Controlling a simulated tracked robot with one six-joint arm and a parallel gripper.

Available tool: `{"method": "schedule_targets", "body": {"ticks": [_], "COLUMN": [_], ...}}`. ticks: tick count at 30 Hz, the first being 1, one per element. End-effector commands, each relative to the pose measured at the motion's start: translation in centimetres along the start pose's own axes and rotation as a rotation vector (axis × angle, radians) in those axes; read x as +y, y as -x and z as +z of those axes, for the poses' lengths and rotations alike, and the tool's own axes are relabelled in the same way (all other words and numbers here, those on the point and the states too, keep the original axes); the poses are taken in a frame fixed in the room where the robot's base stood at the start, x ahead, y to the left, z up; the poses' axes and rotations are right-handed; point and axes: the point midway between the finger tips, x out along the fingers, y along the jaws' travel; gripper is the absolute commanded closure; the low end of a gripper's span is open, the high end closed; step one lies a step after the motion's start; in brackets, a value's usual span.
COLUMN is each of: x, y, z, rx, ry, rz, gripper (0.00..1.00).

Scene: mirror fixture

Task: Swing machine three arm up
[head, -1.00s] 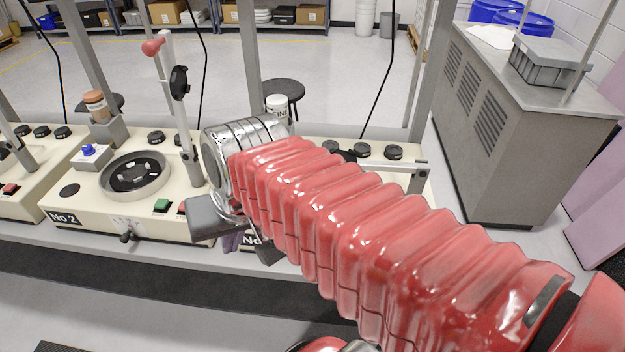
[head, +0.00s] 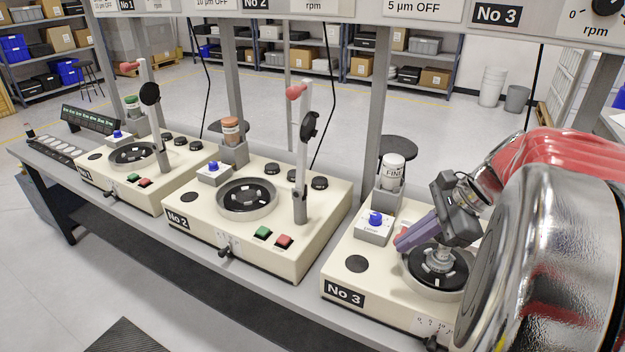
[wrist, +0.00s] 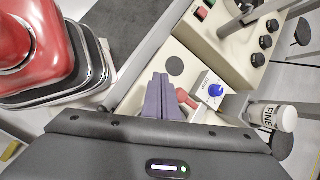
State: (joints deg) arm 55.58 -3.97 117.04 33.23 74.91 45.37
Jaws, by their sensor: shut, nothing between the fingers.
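Machine three (head: 352,265) is the cream unit at the right in the head view, marked No 3. It also shows in the wrist view (wrist: 178,48). My gripper (head: 402,240) is over its left part, with purple fingers shut and empty. In the wrist view the fingers (wrist: 160,85) have a red knob (wrist: 185,98) right beside them, apparently the end of machine three's arm, low over the machine. I cannot tell if they touch. The rest of that arm is hidden by my gripper and my arm. A black plate (head: 420,277) lies below my gripper.
A blue knob box (head: 374,228) and a white FINE bottle (head: 393,172) stand close to my gripper. Machine two (head: 190,215) and machine one (head: 110,155) stand to the left with arms upright. Frame posts (head: 375,100) and an overhead panel (head: 430,18) bound the space.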

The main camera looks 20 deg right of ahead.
Motion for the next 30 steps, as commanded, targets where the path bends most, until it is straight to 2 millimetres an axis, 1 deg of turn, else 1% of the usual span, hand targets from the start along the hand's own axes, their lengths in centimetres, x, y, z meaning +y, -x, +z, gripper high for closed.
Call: {"method": "schedule_targets", "body": {"ticks": [1, 6, 9, 11, 15, 23, 26, 30], "x": [-0.4, -1.2, -1.4, -1.5, -1.6, -1.6, -1.6, -1.7], "y": [0.6, 2.7, 3.6, 4.0, 4.3, 4.2, 4.0, 3.1], "z": [-1.6, -5.7, -7.4, -8.1, -8.6, -8.5, -8.5, -8.3], "rx": [-0.021, -0.101, -0.136, -0.150, -0.162, -0.161, -0.162, -0.163], "ry": [-0.078, -0.309, -0.398, -0.432, -0.460, -0.458, -0.458, -0.457], "rz": [-0.018, -0.076, -0.101, -0.110, -0.119, -0.118, -0.117, -0.116], "gripper": [1.00, 1.00, 1.00, 1.00, 1.00, 1.00, 1.00, 1.00]}}
